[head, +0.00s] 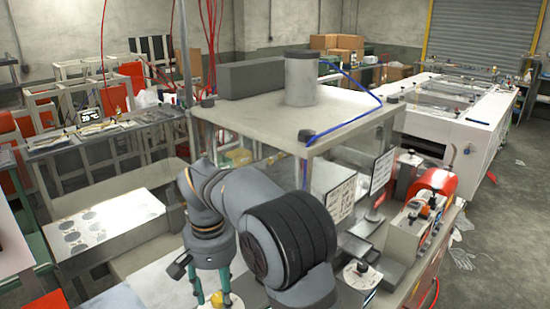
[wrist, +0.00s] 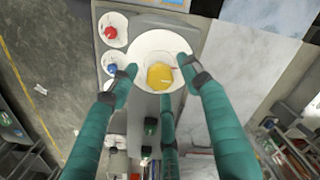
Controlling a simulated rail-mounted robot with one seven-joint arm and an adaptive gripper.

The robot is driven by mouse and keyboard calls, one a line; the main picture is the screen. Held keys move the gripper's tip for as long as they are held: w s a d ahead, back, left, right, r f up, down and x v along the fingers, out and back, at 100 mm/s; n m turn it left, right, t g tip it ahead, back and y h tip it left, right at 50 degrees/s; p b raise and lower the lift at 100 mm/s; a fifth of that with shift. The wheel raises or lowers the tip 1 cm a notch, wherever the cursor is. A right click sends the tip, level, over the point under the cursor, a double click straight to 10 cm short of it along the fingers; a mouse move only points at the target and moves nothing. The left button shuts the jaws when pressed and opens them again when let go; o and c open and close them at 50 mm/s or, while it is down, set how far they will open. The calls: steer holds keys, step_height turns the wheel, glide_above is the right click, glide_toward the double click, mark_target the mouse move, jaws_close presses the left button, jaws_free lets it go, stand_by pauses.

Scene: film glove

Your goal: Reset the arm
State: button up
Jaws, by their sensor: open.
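My gripper (head: 210,292) hangs at the lower middle of the head view, pointing down, its teal fingers cut off by the bottom edge. In the wrist view my gripper (wrist: 157,80) has its teal fingers spread wide, open and holding nothing. Between and beyond the fingertips lies a yellow round thing (wrist: 160,76) on a white round plate (wrist: 150,42). The yellow thing also shows small beside the fingers in the head view (head: 217,299). Whether any fingertip touches it I cannot tell. My arm is bent, with its elbow toward the camera.
A red knob (wrist: 110,32) and a blue knob (wrist: 112,68) sit on smaller white discs left of the plate. A grey raised table (head: 330,125) stands behind my arm. A red-and-grey machine (head: 432,182) and sign boards (head: 382,170) stand to the right.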

steer(key=m+b, duration=0.1)
steer(key=m, duration=0.5)
steer(key=shift+f, duration=0.1)
steer(key=m+b, duration=0.1)
steer(key=m, duration=0.5)
steer(key=shift+m, duration=0.4)
steer(key=shift+r, duration=0.25)
